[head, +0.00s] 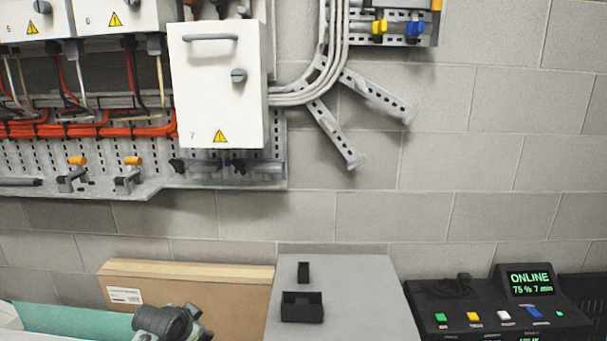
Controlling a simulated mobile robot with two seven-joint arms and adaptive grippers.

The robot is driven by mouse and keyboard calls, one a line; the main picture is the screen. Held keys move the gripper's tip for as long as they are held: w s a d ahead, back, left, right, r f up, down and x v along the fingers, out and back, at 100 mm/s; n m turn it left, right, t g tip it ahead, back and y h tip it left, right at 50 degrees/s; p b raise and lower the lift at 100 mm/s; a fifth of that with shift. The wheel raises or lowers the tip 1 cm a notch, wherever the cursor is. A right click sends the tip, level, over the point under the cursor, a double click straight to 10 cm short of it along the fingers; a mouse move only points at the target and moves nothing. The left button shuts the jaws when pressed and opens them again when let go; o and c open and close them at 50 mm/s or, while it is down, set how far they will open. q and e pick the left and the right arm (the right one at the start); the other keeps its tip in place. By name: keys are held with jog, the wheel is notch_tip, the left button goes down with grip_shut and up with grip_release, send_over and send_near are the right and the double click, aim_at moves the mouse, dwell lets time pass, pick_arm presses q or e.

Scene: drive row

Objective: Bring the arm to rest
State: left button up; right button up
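Neither gripper can be made out in the head view. A dark grey, rounded mechanical part (172,321) shows at the bottom edge, left of centre. It may be a piece of my own arm, but I cannot tell. No fingertips and no held object are visible.
A white cabinet (215,110) with a handle and knob hangs on the block wall. Below stand a cardboard box (240,283), a grey surface (345,290) with a small black open box (302,307), and a black console (480,312) reading ONLINE. The wall at right is bare.

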pick_arm(q)
jog(key=s+a+f+n+g, duration=0.1)
jog(key=s+f+n+g, duration=0.1)
jog(key=s+f, duration=1.2)
jog(key=s+a+f+n+g+y, duration=0.1)
jog(key=s+a+f+n+g, duration=0.1)
jog(key=s+f, duration=1.3)
jog(key=s+g, duration=0.1)
jog(key=s, duration=0.7)
jog(key=shift+a+f+g, duration=0.15)
jog(key=shift+f+g, duration=0.05)
jog(key=shift+g, duration=0.2)
